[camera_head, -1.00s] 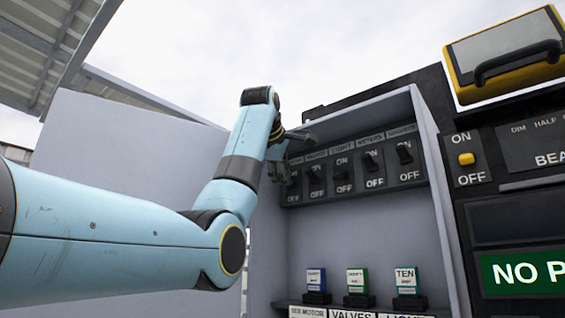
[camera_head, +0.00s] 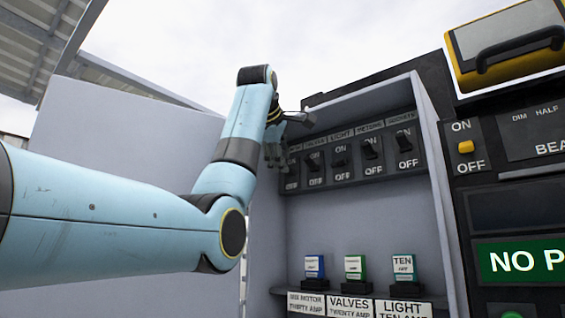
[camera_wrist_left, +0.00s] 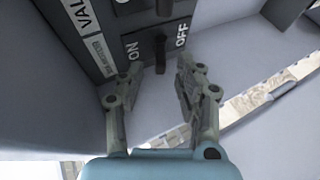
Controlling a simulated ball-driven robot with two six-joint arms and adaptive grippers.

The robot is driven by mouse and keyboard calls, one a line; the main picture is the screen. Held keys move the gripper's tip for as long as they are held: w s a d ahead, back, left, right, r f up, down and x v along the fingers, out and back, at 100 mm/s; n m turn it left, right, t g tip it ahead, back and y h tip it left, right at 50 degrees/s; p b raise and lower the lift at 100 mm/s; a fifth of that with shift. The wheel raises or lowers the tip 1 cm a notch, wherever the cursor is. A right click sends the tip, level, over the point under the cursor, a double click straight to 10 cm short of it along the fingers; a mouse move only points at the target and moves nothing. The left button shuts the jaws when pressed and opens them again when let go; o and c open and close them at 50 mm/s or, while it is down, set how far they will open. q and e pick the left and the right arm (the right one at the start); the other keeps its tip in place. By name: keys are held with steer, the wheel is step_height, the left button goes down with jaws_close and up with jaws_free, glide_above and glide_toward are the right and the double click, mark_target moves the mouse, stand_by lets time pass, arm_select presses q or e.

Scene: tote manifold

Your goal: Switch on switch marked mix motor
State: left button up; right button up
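The switch panel (camera_head: 352,160) is a dark strip with a row of ON/OFF toggle switches inside a grey cabinet. The leftmost switch is mostly hidden by my left gripper (camera_head: 274,157) in the head view, and its label is unreadable there. In the left wrist view, a dark switch lever (camera_wrist_left: 160,50) with ON and OFF beside it stands between the fingertips of my left gripper (camera_wrist_left: 157,70). The fingers are apart, with gaps to the lever. The neighbouring label (camera_wrist_left: 82,18) reads "VAL". My right gripper is not in view.
Below, several labelled breakers stand on a shelf: blue (camera_head: 315,267), green (camera_head: 355,268) and teal (camera_head: 404,266). The shelf label (camera_head: 306,303) seems to read "MIX MOTOR". The cabinet's left wall (camera_head: 265,225) is close to my arm.

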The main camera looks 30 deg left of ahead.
arm_select(q)
steer(key=v, duration=1)
steer(key=shift+s+d, duration=0.15)
steer(key=shift+s, duration=0.05)
